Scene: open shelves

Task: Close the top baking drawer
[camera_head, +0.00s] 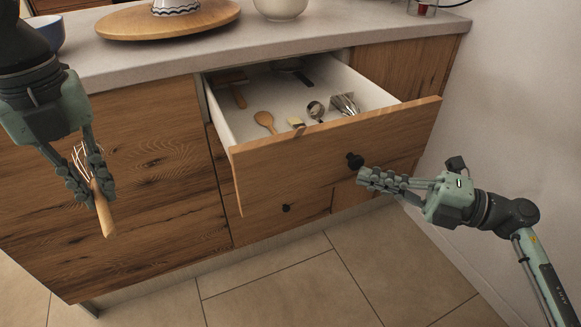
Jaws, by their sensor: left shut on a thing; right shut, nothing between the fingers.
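The top drawer (320,158) has a wooden front with a round black knob (354,160) and is pulled far out of the counter. Its white inside holds a wooden spoon (265,121), a metal scoop (315,109), a whisk-like tool (345,103) and other utensils. My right gripper (366,178) is shut and empty, its tips just below and right of the knob; I cannot tell if they touch the drawer front. My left gripper (88,190) is shut on a whisk (104,212) with a wooden handle, which hangs handle down in front of the left cabinet panel.
A closed lower drawer with a black knob (286,208) is below. The countertop (300,44) bears a round wooden board (150,24), a white bowl (280,8) and a blue bowl (48,32). A pale wall (515,110) stands close on the right. The tiled floor (280,285) is clear.

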